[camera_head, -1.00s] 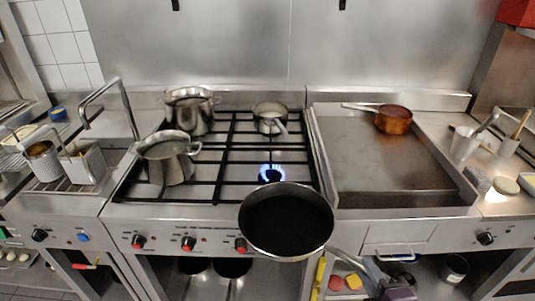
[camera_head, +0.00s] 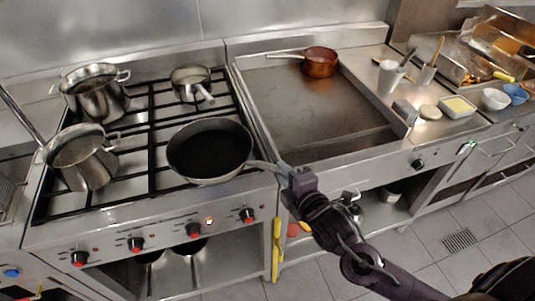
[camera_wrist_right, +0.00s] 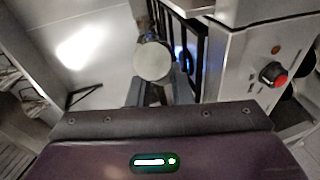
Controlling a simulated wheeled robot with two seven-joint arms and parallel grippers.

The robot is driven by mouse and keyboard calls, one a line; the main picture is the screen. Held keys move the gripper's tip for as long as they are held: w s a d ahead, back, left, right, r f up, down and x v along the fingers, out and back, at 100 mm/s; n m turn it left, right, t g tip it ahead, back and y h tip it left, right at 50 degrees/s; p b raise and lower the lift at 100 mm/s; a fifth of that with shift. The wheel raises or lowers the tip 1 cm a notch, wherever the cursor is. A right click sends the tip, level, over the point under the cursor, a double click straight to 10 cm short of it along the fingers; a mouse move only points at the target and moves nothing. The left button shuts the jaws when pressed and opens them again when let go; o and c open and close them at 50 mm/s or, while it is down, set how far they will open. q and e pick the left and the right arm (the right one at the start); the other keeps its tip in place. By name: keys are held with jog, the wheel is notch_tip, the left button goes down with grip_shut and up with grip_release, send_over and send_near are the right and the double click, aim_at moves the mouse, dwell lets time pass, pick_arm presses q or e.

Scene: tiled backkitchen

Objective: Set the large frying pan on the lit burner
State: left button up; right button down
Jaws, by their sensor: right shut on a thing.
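The large frying pan (camera_head: 208,152), dark inside with a steel rim, is level over the front right part of the gas hob (camera_head: 140,203). I cannot tell whether it touches the grate. My right gripper (camera_head: 287,177) is shut on its handle, to the right of the pan, beyond the hob's edge. In the right wrist view my gripper (camera_wrist_right: 152,92) is at the bottom middle, with a pale round end in front of it. Blue flame light (camera_wrist_right: 179,52) from the lit burner shows there; the pan hides the burner in the head view. My left gripper is out of view.
Two tall steel pots (camera_head: 94,92) (camera_head: 80,158) stand on the hob's left side. A small saucepan (camera_head: 190,82) sits on the back right burner. A copper pan (camera_head: 320,62) is on the flat griddle (camera_head: 315,110), whose middle is bare.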

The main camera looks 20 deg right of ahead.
jog(key=p+x, duration=0.3)
jog(key=x, duration=0.6)
jog(key=shift+w+f, duration=0.2)
jog(key=shift+f, duration=0.25)
jog(key=shift+f, duration=0.15)
jog(key=c, duration=1.4)
grip_release()
jog(key=shift+s+f, duration=0.15)
jog(key=shift+f, duration=0.05)
jog(key=shift+o, duration=0.4)
jog(key=shift+r, duration=0.1)
